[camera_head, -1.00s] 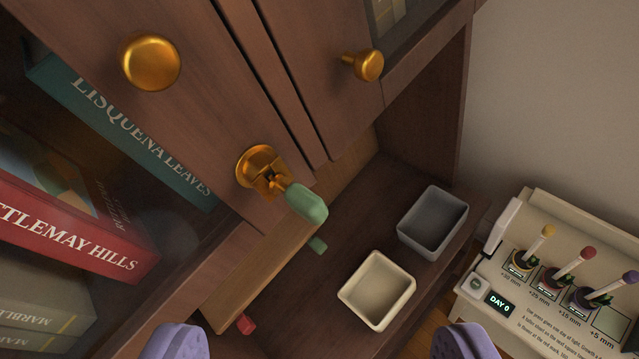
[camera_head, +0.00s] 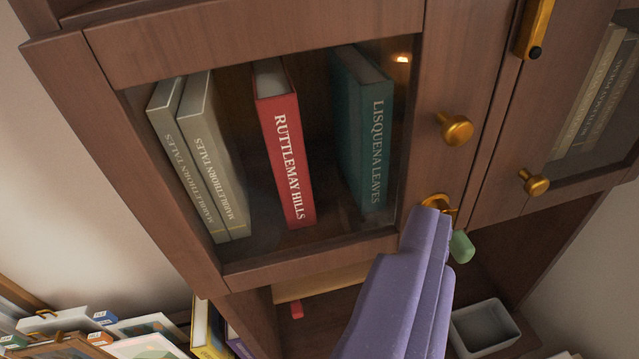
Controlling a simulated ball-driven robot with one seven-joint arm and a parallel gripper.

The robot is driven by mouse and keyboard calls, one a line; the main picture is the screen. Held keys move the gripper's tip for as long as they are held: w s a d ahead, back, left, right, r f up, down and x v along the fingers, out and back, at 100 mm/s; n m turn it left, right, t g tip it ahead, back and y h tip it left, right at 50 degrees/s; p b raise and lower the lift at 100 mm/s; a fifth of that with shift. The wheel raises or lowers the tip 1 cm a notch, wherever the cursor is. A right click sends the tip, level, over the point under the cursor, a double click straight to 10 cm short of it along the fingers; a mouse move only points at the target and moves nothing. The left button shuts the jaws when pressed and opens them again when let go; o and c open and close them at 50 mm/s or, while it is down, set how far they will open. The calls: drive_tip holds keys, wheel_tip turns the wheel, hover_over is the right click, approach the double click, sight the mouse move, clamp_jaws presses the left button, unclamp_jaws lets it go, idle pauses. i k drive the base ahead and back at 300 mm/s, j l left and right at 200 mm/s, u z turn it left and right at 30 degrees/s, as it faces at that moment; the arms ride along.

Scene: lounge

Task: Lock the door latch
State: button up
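A brass bar with a dark round end (camera_head: 533,30), which looks like a latch, is mounted high on the cabinet by the seam between its doors; its top is cut off. Lower, a brass lock plate (camera_head: 436,203) sits on the left door (camera_head: 407,238), partly covered by my gripper. A green key handle (camera_head: 461,247) sticks out beside the fingertips. My gripper (camera_head: 428,215) has purple fingers reaching up to the lock plate, overlapping it in the view. The fingers overlap each other, so any gap is hidden. I cannot tell whether they touch the plate or key.
Brass knobs stick out of the left door (camera_head: 455,128) and right door (camera_head: 534,182). Books stand behind the left glass, including a red one (camera_head: 285,150). A grey bin (camera_head: 484,327) stands on the lower shelf. Pictures and books crowd the lower left.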

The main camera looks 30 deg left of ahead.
sight(536, 18)
drive_tip(key=l+u, duration=0.55)
drive_tip(key=u, duration=0.2)
